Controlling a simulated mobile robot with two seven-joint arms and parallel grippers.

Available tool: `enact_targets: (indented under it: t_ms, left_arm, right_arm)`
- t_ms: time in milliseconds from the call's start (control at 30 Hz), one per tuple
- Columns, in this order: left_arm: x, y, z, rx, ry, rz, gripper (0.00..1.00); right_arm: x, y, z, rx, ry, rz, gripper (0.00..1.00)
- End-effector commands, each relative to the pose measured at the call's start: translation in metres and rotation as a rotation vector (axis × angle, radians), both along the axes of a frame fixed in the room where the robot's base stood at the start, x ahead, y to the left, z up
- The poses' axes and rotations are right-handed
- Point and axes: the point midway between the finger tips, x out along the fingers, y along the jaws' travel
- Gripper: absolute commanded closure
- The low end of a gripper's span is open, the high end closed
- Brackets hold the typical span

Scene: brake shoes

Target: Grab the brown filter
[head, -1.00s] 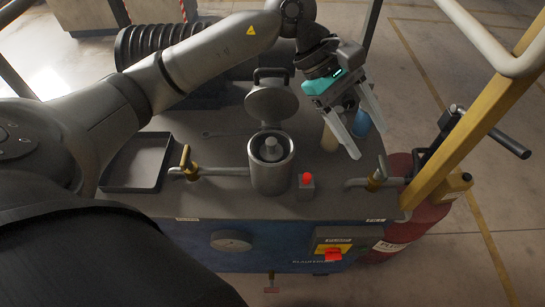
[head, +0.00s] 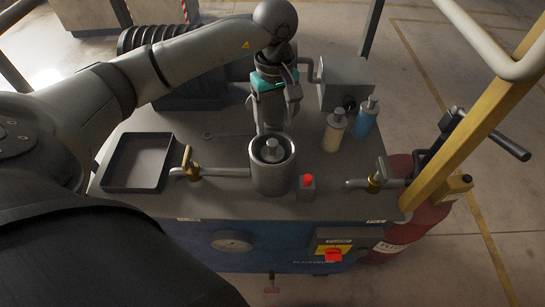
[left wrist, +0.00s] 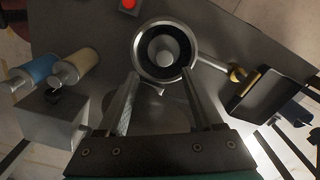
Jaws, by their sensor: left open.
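The brown filter, a tan cylinder with a metal top (head: 335,131), stands on the table right of the round metal canister (head: 272,178). It also shows at the left of the left wrist view (left wrist: 76,68). A similar blue filter (head: 366,116) stands just right of it. My left gripper (head: 275,122) is open and empty, pointing down behind the canister and left of the brown filter. In the left wrist view its fingers (left wrist: 161,80) reach toward the canister's rim, with nothing held between them. The canister is open at the top, with a light metal piece inside. My right gripper is not in view.
A grey box (head: 345,82) stands behind the filters. A black tray (head: 138,188) lies at the table's left. Pipes with brass valves (head: 187,162) flank the canister. A red button (head: 307,180) sits right of it. A yellow post (head: 475,110) rises at the right.

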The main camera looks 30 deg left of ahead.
Motion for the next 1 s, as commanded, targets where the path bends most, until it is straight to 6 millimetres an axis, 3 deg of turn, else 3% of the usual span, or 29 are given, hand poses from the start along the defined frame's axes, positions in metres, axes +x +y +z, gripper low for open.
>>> enact_targets:
  t_ms: [267,600,900,1000]
  left_arm:
    - [-0.003,-0.001,-0.019,-0.001,0.004,-0.001,0.32]
    - [-0.011,-0.003,-0.059,-0.002,0.002,0.0,0.32]
    - [-0.01,-0.002,-0.064,-0.001,-0.001,0.0,0.32]
    - [-0.011,-0.002,-0.064,-0.001,-0.001,0.0,0.44]
  right_arm:
    - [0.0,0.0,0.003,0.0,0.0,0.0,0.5]
    - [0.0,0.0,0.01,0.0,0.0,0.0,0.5]
    - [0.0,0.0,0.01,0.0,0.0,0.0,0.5]
    - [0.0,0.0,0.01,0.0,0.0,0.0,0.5]
